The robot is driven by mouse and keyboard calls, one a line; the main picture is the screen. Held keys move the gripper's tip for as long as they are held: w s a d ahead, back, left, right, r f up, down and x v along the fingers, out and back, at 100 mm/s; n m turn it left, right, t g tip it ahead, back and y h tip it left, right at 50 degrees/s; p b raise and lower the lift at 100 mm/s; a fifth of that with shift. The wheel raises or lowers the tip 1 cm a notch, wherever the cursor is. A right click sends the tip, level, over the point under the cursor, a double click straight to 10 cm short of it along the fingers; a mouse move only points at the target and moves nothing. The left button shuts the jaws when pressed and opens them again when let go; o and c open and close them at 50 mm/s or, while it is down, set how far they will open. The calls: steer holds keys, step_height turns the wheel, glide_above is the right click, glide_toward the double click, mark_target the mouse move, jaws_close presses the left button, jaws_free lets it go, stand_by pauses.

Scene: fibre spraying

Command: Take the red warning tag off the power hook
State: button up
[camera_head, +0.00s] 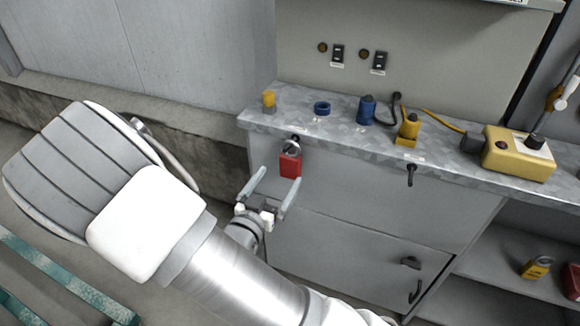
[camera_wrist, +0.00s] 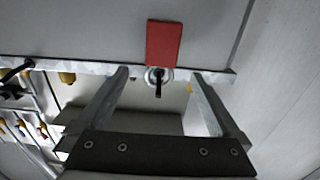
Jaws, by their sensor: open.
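The red warning tag (camera_head: 290,165) hangs from the power hook (camera_head: 292,146) on the cabinet front, just below the bench edge. In the wrist view the red tag (camera_wrist: 161,43) is a plain rectangle, and the hook with its round base (camera_wrist: 158,77) shows beside it, between and beyond the fingertips. My gripper (camera_head: 272,184) is open and empty, just below and in front of the tag in the head view. In the wrist view my gripper (camera_wrist: 158,74) has its fingers spread on either side of the hook. I see no contact with the tag.
The metal bench top (camera_head: 330,132) holds a yellow-topped piece (camera_head: 269,101), a blue ring (camera_head: 322,108), blue and yellow plugs, and a yellow control box (camera_head: 518,153). Yellow and red padlocks lie on the lower right shelf.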

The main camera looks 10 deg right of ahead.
mark_target(288, 161)
steer(key=b+x, duration=0.2)
steer(key=x, duration=0.7)
steer(key=shift+a, duration=0.1)
steer(key=c, duration=1.5)
steer(key=shift+r, duration=0.1)
